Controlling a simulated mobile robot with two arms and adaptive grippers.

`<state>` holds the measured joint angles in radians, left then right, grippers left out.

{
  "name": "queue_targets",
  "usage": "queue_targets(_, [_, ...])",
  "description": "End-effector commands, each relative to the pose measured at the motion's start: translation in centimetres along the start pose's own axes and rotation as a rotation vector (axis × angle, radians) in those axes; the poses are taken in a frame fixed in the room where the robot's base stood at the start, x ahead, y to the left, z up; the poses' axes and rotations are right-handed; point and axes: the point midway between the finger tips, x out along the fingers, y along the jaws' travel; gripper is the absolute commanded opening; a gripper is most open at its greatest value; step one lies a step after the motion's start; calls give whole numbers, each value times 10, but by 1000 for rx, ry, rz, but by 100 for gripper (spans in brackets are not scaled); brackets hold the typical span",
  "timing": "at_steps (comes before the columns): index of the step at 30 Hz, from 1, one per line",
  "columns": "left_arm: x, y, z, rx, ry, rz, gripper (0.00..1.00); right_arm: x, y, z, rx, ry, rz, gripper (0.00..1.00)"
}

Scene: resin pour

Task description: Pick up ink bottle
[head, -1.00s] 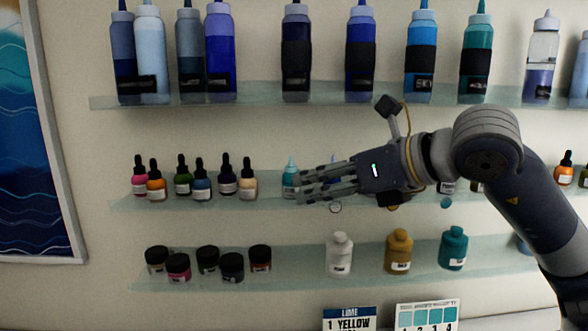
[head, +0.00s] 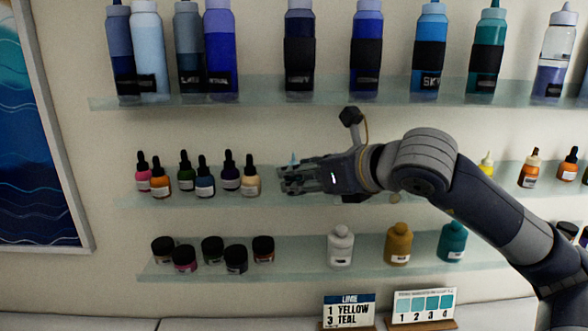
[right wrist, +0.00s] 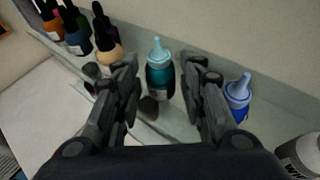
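A teal ink bottle (right wrist: 160,78) with a pale blue pointed cap stands upright on the middle glass shelf. In the right wrist view it is between the two fingers of my right gripper (right wrist: 160,70), with small gaps on both sides. In the head view only its pale cap tip (head: 293,158) shows above my right gripper (head: 284,180), whose fingers hide the rest. The right gripper is open. A blue ink bottle (right wrist: 238,95) stands just outside its right finger in the wrist view. My left gripper is not in view.
Dropper bottles (head: 204,182) stand left of the right gripper on the middle shelf (head: 140,202). Bottles such as a white one (head: 340,245) and several jars (head: 185,259) stand on the lower shelf. Tall bottles (head: 367,50) line the upper shelf. A sign reads 1 yellow, 3 teal (head: 349,310).

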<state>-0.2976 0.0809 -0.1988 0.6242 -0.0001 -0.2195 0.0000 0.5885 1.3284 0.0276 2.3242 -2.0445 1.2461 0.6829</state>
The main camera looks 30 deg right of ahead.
Motion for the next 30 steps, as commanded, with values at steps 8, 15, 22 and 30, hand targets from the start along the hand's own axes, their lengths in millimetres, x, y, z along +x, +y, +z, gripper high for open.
queue_targets(8, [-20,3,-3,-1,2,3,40,25,0,1,1,2,1,38])
queue_targets(15, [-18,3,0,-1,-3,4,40,26,0,0,0,0,-1,38])
queue_targets(22, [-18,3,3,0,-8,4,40,26,0,0,0,1,0,3])
queue_targets(30, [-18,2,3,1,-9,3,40,26,0,0,0,1,0,3])
